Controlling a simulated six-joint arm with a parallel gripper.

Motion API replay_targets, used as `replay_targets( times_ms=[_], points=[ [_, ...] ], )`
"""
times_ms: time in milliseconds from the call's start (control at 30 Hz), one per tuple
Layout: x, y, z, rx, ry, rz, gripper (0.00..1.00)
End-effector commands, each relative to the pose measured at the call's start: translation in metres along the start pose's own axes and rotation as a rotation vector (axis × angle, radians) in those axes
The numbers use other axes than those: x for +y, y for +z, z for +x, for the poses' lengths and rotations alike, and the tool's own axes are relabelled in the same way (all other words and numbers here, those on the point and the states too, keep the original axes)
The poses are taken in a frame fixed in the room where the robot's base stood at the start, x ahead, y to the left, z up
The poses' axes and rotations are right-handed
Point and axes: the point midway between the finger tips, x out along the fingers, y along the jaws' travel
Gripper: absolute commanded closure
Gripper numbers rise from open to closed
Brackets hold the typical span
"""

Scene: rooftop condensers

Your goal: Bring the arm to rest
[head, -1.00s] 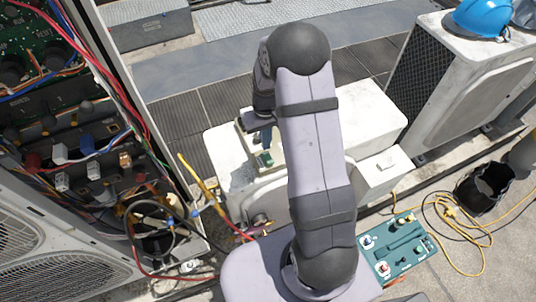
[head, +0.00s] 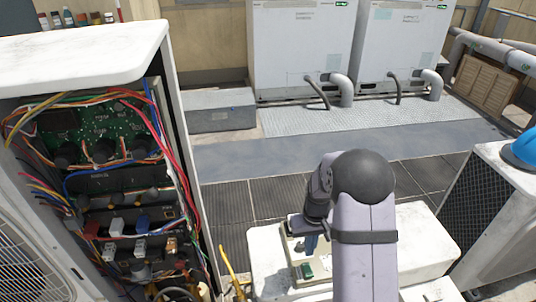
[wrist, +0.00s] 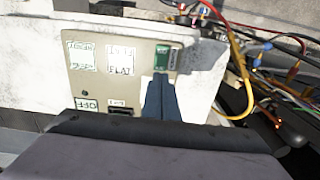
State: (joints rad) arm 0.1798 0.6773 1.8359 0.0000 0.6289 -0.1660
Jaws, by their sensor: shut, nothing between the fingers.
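My gripper (head: 311,244) is shut and empty, its slim blue fingers pointing down over the beige labelled plate (head: 297,257) on the white unit. In the wrist view the closed fingers (wrist: 160,84) stand in front of the same plate (wrist: 97,77). A small green block (wrist: 166,58) sits near the plate's upper right corner, just beyond the fingertips; it also shows in the head view (head: 307,271). Whether the fingertips touch the plate cannot be told. My arm is bent over the white unit.
An open condenser cabinet (head: 150,40) with exposed boards and wires stands at left. Loose wires (wrist: 235,65) run close to the plate. Another condenser (head: 500,215) with a blue helmet (head: 523,148) stands at right. Large grey units (head: 300,50) stand at the back, beyond a clear walkway.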

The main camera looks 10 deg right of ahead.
Motion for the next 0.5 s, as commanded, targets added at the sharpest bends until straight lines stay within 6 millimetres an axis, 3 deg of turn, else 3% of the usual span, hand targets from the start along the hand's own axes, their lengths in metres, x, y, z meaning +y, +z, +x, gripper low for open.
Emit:
replay_targets(
  times_ms=[67, 167, 300, 500],
  points=[
    [-0.001, 0.004, 0.0, -0.016, -0.002, 0.04, 1.0],
    [-0.005, 0.033, 0.01, -0.083, -0.01, 0.076, 1.0],
    [-0.015, 0.088, 0.021, -0.2, -0.022, 0.112, 1.0],
    [-0.031, 0.165, -0.005, -0.297, -0.024, 0.137, 1.0]
  ],
)
